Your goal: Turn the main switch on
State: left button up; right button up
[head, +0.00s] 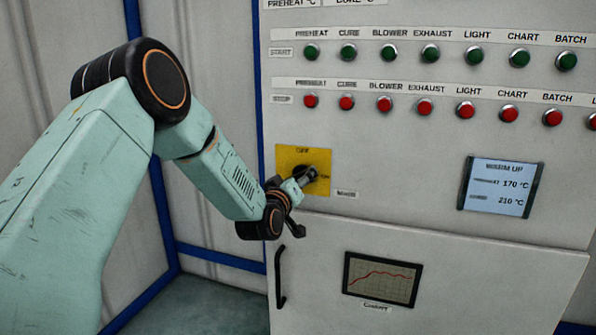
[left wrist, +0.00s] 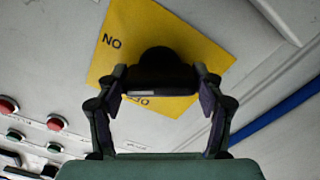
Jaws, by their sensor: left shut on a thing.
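The main switch is a black rotary knob (left wrist: 165,62) on a yellow plate (head: 288,158). The plate is marked OFF at its top in the head view. In the left wrist view the plate (left wrist: 128,42) appears turned, with ON at its upper left and OFF at the bottom. My left gripper (head: 309,178) reaches the knob from the left and partly covers it. In the left wrist view its two fingers (left wrist: 160,95) are shut on the knob, one at each end of its dark bar. The knob's exact pointing is hard to tell. My right gripper is not in view.
Rows of green start buttons (head: 430,54) and red stop buttons (head: 424,107) run above the switch. A warm-up display (head: 500,187) is at the right. Below are a door handle (head: 280,277) and a chart screen (head: 380,279). A blue frame post (head: 161,215) stands left of the cabinet.

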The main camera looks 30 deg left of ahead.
pick_arm(q)
jog(key=m+p, duration=0.3)
jog(key=m, duration=0.1)
jog(key=shift+m+p, duration=0.7)
jog(key=shift+m, duration=0.4)
jog(key=o, duration=1.2)
jog(key=shift+c, duration=0.2)
jog(key=v, duration=1.2)
